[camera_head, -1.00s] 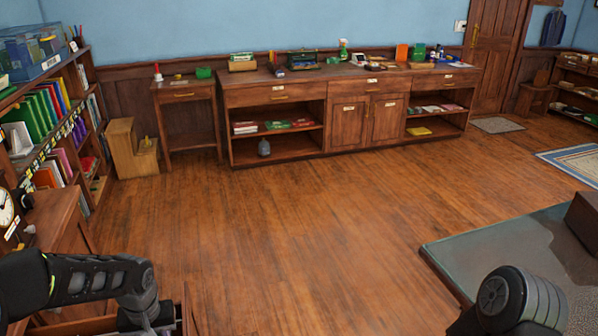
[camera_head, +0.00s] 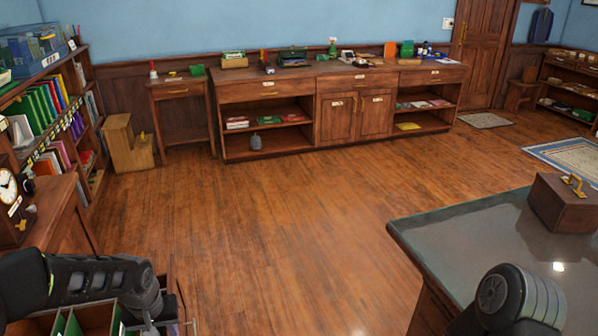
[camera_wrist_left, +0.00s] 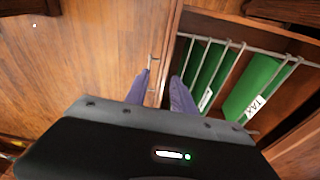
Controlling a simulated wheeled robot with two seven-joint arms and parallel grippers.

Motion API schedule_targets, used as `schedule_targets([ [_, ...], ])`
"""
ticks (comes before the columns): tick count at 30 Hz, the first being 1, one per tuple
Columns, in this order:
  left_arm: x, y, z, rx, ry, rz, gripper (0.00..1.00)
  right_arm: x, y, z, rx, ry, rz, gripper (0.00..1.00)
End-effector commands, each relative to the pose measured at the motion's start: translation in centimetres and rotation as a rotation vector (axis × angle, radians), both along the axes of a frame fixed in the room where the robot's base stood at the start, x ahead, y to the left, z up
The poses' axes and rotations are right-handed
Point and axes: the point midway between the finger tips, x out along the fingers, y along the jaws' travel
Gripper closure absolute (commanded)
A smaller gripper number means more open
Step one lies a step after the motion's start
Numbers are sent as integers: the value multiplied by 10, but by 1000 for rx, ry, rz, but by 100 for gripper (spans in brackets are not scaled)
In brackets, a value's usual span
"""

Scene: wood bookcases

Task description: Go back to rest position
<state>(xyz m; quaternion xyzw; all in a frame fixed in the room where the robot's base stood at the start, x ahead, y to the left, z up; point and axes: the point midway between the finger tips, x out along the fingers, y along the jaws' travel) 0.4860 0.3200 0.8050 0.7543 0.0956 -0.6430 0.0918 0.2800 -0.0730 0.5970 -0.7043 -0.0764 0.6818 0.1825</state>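My left arm (camera_head: 80,280) reaches in from the left over an open wooden drawer (camera_head: 172,285) at the bottom left of the head view. In the left wrist view, the two purple fingers of my left gripper (camera_wrist_left: 160,80) are spread apart. A thin metal handle (camera_wrist_left: 151,76) on the drawer front shows between them; I cannot tell if they touch it. Green folders (camera_wrist_left: 252,86) hang in the drawer beside the gripper. Of my right arm (camera_head: 512,305) only a dark link shows at the bottom right of the head view; its gripper is out of view.
A glass-topped table (camera_head: 455,238) with a wooden box (camera_head: 562,203) stands on the right. A full bookcase (camera_head: 50,125) lines the left, with a clock (camera_head: 8,188) on the cabinet below. A long sideboard (camera_head: 265,92) stands along the back wall. The middle floor is clear.

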Motion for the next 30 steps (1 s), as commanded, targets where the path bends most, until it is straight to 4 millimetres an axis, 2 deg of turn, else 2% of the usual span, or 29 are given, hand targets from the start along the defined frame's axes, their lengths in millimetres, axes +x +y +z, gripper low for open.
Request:
schedule_targets([
  [5, 13, -23, -9, -56, -85, -46, 70, 0, 0, 0, 0, 0, 0, 70],
  [8, 17, -47, -24, -102, -131, -80, 70, 0, 0, -1, 0, 0, 0, 70],
  [12, 13, -89, -58, -179, -183, -121, 70, 0, 0, -4, 0, 0, 0, 70],
  [15, -2, -123, -90, -232, -204, -139, 70, 0, 0, -6, 0, -1, 0, 70],
  [17, -19, -147, -115, -265, -204, -144, 70, 0, 0, -9, 0, -1, 0, 70],
  [20, -66, -186, -161, -309, -170, -140, 70, 0, 0, -14, 0, -1, 0, 70],
  [22, -105, -206, -187, -328, -124, -130, 70, 0, 0, -17, 0, -1, 0, 70],
  [24, -140, -221, -205, -342, -69, -122, 70, 0, 0, -20, 0, -1, 0, 70],
  [27, -179, -235, -220, -362, 13, -123, 70, 0, 0, -21, 0, -1, 0, 70],
  [30, -200, -244, -229, -375, 61, -136, 70, 0, 0, -23, 0, -1, 0, 70],
])
